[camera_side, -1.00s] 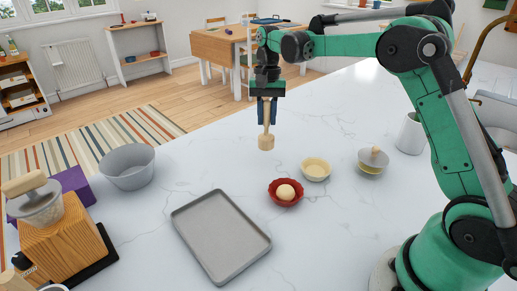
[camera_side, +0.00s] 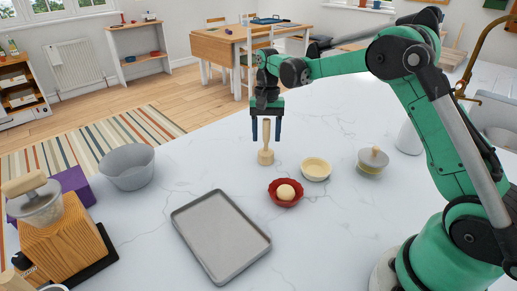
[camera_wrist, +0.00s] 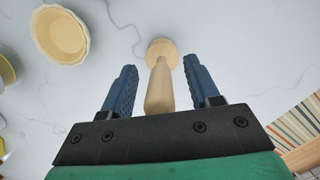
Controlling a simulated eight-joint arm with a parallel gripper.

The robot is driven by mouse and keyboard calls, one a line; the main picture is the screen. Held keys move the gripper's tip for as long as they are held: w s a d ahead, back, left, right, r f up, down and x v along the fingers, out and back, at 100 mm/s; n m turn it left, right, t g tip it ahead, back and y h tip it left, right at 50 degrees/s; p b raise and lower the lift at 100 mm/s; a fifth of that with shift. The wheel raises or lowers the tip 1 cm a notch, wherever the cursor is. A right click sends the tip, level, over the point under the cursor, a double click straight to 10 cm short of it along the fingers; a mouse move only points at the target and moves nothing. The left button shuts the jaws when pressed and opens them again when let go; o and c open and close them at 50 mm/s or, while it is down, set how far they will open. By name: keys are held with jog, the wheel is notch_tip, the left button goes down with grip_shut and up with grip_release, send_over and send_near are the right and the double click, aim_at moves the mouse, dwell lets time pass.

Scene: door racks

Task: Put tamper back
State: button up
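The wooden tamper (camera_side: 266,155) stands upright on the white marble counter, its wide round end down and its handle up. It also shows in the wrist view (camera_wrist: 160,88), between the two blue fingers with a gap on each side. My gripper (camera_side: 266,140) is open above and around the upper part of the handle. In the wrist view my gripper's fingertips (camera_wrist: 160,70) are spread apart and do not touch the tamper.
A cream fluted bowl (camera_side: 316,169) and a red bowl with a dough ball (camera_side: 285,192) are close to the tamper's right. A grey tray (camera_side: 220,236) lies in front. A grey bowl (camera_side: 127,167) stands left. A lidded small bowl (camera_side: 372,161) is further right.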

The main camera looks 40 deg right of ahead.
notch_tip(320, 180, up, 15)
jog(key=s+a+n+t, duration=0.2)
jog(key=s+a+f+n+t, duration=0.3)
jog(key=s+f, duration=0.1)
jog(key=s, duration=0.2)
jog(key=s+a+f+n+t+h, duration=0.1)
jog(key=s+a+f+n+t, duration=0.1)
jog(key=s, duration=0.5)
jog(key=shift+a+f+n+t, duration=0.4)
jog(key=shift+f+n+t, duration=0.3)
jog(key=shift+f+n, duration=0.25)
